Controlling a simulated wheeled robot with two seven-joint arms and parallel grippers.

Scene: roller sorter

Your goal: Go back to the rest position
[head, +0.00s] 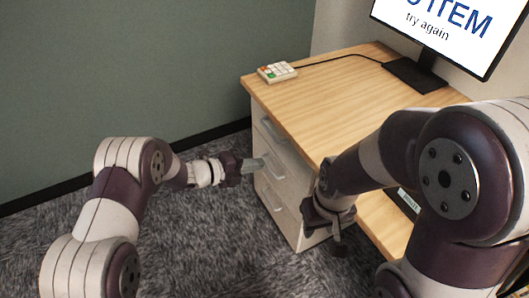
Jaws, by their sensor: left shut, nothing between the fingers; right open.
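My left gripper (256,164) reaches in from the left above the carpet. Its fingers are shut and empty, and their tips appear close in front of the drawer unit (259,110); I cannot tell if they touch it. My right gripper (338,247) points down beside the desk's front edge, to the right of the drawers. It is open, with nothing seen in it; its fingers are small and partly hidden by its own wrist.
A wooden desk (330,100) carries a small keypad (277,72) with a cable and a monitor (440,30) reading "try again". A dark labelled object (409,201) shows partly behind my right arm. Grey carpet (215,240) is open at the front; a green wall (130,70) stands behind.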

